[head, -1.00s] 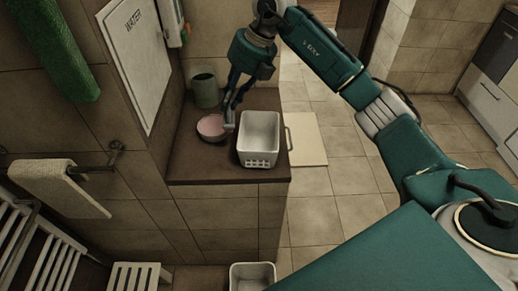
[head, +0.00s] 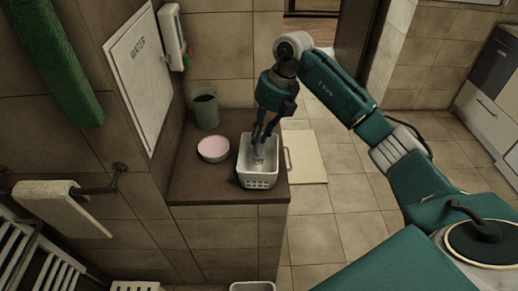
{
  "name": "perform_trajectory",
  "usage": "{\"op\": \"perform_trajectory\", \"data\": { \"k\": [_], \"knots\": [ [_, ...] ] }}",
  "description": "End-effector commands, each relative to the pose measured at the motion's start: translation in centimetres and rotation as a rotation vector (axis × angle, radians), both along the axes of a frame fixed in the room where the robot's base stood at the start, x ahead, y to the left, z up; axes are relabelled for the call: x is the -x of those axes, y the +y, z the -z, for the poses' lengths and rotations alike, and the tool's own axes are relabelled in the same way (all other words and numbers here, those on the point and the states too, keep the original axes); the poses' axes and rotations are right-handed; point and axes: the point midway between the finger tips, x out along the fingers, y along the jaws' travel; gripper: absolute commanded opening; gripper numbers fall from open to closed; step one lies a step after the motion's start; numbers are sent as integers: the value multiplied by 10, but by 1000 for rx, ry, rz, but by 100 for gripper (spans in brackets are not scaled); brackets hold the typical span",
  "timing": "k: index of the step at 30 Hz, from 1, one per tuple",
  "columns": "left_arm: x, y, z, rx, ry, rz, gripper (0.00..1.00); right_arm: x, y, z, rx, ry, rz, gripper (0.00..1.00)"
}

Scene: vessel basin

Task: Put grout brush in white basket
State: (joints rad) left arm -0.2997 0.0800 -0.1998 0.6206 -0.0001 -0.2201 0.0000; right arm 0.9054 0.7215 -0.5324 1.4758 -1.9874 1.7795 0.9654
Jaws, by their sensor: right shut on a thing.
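The white basket (head: 258,181) stands on the brown counter, near its right edge. My right gripper (head: 259,141) points down over the basket's opening. It is shut on a small grey brush (head: 258,155), which hangs inside the outline of the basket. Whether the brush touches the basket floor I cannot tell. My left gripper is not in view.
A pink bowl (head: 213,149) sits on the counter left of the basket. A grey-green cup (head: 205,111) stands behind it by the wall. A pale board (head: 304,157) is right of the counter. The counter front (head: 200,191) is clear.

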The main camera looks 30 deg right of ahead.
Motion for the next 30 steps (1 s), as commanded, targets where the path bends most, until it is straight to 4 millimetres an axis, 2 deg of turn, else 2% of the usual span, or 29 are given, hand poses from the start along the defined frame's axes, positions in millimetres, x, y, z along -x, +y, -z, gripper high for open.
{"op": "perform_trajectory", "data": {
  "k": [3,11,17,23,24,27,30],
  "knots": [
    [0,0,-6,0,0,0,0,1,1,19,-1,2,-1,0],
    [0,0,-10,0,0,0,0,0,1,39,-1,2,-1,0],
    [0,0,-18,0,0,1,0,0,1,68,-2,1,0,0],
    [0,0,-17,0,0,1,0,0,1,73,-1,-2,-1,0],
    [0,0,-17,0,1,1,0,0,1,73,-1,-1,-1,17],
    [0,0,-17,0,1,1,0,0,1,73,-1,-1,-1,34],
    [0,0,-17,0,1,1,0,0,1,72,-1,-1,-1,34]
  ]
}}
